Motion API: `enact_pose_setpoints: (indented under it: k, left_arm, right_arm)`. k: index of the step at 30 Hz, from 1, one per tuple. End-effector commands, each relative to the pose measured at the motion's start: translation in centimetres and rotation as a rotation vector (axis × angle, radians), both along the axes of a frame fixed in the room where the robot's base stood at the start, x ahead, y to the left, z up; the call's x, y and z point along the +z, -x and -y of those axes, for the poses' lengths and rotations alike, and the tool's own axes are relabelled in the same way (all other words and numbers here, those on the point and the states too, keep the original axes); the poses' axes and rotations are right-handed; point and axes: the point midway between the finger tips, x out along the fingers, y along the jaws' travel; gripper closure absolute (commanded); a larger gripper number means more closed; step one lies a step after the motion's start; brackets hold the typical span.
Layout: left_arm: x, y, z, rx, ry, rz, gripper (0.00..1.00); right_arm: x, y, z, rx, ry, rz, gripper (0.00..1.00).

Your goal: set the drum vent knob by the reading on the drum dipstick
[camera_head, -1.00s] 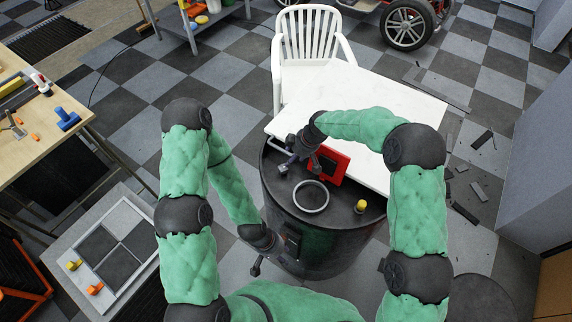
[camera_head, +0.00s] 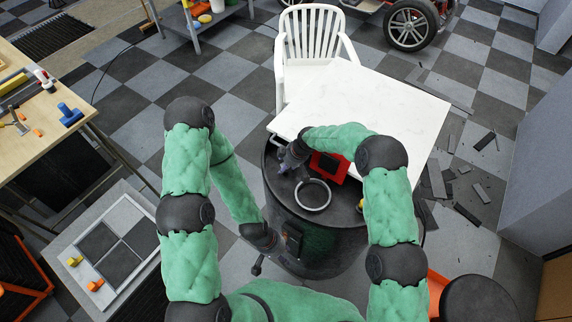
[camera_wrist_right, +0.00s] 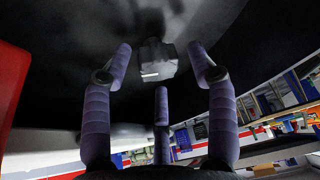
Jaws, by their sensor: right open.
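The black drum (camera_head: 318,246) stands in the middle of the head view, with a pale ring (camera_head: 313,194) on its lid. A small yellow-topped part (camera_head: 361,204) on the lid is mostly covered by my right arm; I cannot tell if it is the dipstick. My right gripper (camera_head: 291,158) is over the lid's far left part. In the right wrist view its three purple fingers are open around a grey faceted knob-like part (camera_wrist_right: 157,62); contact is unclear. My left gripper (camera_head: 258,264) hangs beside the drum's near left side; its fingers are too small to read.
A red-framed dark panel (camera_head: 329,167) stands at the lid's back, partly behind my right arm. A white table (camera_head: 400,108) and white chair (camera_head: 312,40) are behind the drum. A wooden workbench (camera_head: 62,72) is at left. Dark debris (camera_head: 437,180) lies on the floor at right.

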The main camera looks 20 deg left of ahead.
Motion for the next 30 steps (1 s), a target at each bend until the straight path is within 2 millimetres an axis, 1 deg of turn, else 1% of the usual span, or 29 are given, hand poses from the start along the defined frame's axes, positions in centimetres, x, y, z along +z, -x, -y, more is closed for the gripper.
enact_pose_setpoints:
  k: [8, 9, 11, 12, 13, 14, 23, 30]
  left_arm:
    - [0.0, 0.0, 0.0, 0.0, 0.0, 0.0, 0.6]
    - [0.0, 0.0, 0.0, 0.0, 0.0, 0.0, 0.6]
    - [0.0, 0.0, 0.0, 0.0, 0.0, 0.0, 0.6]
    - [0.0, 0.0, 0.0, 0.0, 0.0, 0.0, 0.6]
    - [0.0, 0.0, 0.0, 0.0, 0.0, 0.0, 0.6]
    - [0.0, 0.0, 0.0, 0.0, 0.0, 0.0, 0.6]
    - [-0.06, 0.0, 0.0, 0.0, 0.0, 0.0, 0.6]
    - [-0.45, 0.0, 0.0, 0.0, 0.0, 0.0, 0.6]
  right_arm:
    - [-0.05, -0.02, -0.03, 0.0, 0.0, 0.0, 0.42]
    - [-0.05, -0.02, -0.03, 0.0, 0.0, 0.0, 0.53]
    - [-0.04, -0.02, -0.02, 0.0, 0.0, 0.0, 0.7]
    - [-0.04, -0.01, -0.04, 0.0, 0.0, 0.0, 0.81]
    - [-0.03, -0.01, -0.06, 0.0, 0.0, 0.0, 0.9]
    - [-0.02, 0.01, -0.08, 0.0, -0.001, 0.0, 0.94]
    - [0.05, 0.05, -0.23, -0.011, -0.002, 0.001, 0.94]
    - [0.11, 0.07, -0.37, -0.09, -0.003, 0.003, 0.94]
